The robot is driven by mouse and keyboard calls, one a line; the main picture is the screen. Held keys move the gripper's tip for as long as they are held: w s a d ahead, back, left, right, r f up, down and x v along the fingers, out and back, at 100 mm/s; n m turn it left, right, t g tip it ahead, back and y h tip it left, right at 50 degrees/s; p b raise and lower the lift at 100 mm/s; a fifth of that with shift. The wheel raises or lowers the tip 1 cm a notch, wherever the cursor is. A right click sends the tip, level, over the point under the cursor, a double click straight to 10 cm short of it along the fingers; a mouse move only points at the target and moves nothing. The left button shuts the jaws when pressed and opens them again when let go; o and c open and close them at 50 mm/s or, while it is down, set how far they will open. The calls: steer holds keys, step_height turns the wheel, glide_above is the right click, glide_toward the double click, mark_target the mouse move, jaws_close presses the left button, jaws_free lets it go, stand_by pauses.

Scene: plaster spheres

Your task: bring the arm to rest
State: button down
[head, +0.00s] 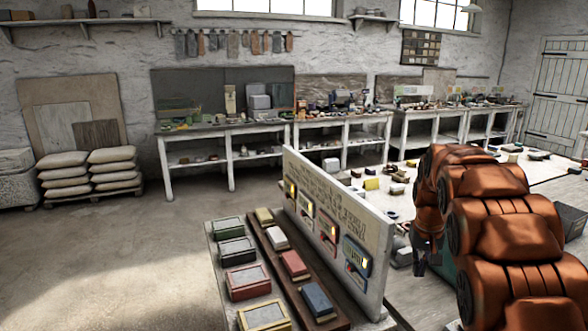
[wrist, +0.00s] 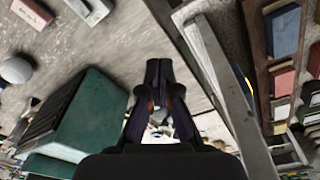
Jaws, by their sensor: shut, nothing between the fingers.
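My gripper (wrist: 159,70) is shut in the wrist view, its dark fingertips together with nothing between them. In the head view my gripper (head: 422,260) shows as a small dark shape below my folded orange-brown arm at the right. It hangs just right of an upright pale panel (head: 352,208) with lettering and coloured plates. A green box (wrist: 85,115) lies left of the fingers in the wrist view. Most of that box is hidden behind my arm in the head view.
Coloured boxes, including a red one (head: 248,281), lie on a stand left of the panel. A white table (head: 545,172) with small items is behind my arm. Workbenches (head: 215,128) line the back wall, and sacks (head: 112,170) are stacked left. The left floor (head: 110,255) is clear.

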steer(key=s+a+f+g, duration=0.1)
steer(key=s+a, duration=0.3)
steer(key=s, duration=0.9)
steer(key=s+a+f+n+g, duration=0.1)
steer(key=s+a, duration=0.3)
steer(key=s, duration=1)
steer(key=s+a+f+n+g, duration=0.1)
steer(key=s+a, duration=0.4)
steer(key=s, duration=0.9)
steer(key=shift+s+y, duration=0.2)
steer(key=shift+y, duration=0.1)
